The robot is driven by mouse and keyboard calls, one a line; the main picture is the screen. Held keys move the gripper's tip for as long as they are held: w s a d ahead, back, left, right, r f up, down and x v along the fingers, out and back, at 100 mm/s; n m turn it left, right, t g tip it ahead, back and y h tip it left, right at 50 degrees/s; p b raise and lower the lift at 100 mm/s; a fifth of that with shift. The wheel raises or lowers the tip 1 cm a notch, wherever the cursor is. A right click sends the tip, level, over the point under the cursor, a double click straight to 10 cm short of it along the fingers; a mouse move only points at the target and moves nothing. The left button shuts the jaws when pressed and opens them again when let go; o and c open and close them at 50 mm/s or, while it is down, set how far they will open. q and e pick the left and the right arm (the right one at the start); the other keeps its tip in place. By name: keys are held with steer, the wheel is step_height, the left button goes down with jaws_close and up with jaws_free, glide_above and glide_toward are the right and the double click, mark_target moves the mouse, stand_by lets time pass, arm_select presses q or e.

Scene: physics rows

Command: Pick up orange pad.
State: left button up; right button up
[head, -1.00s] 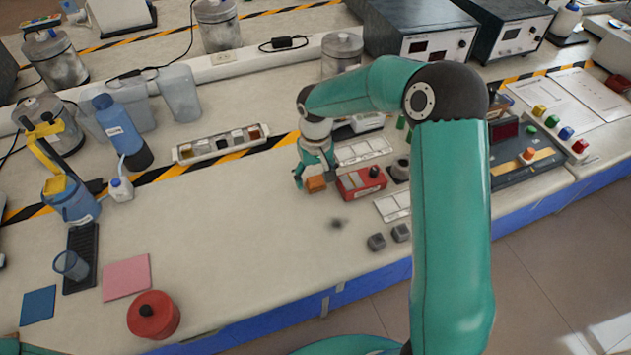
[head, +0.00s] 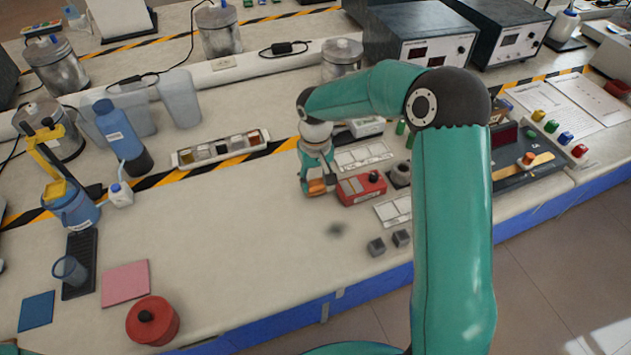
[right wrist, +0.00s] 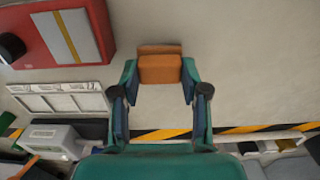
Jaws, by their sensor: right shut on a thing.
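The orange pad (head: 316,187) is a small block-like piece on the pale bench, just left of the red box (head: 361,188). My right gripper (head: 318,183) points down over it, with its fingers shut on the pad. In the right wrist view the pad (right wrist: 160,69) lies between the two fingertips of my right gripper (right wrist: 160,82), and its far part shows beyond them. I cannot tell whether the pad is clear of the bench. My left gripper is not in view.
The red box (right wrist: 62,32) is close to the gripper. White slotted trays (head: 364,154) and two grey cubes (head: 376,246) are nearby. A sample tray (head: 222,149) lies to the left. The bench left of the gripper is open, down to a red lidded pot (head: 153,322).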

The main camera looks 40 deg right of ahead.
mark_target(316, 182)
step_height(316, 182, up, 19)
steer(key=shift+r, duration=0.15)
stand_by(0.4)
steer(key=o, duration=0.3)
steer(key=shift+c, duration=1.2)
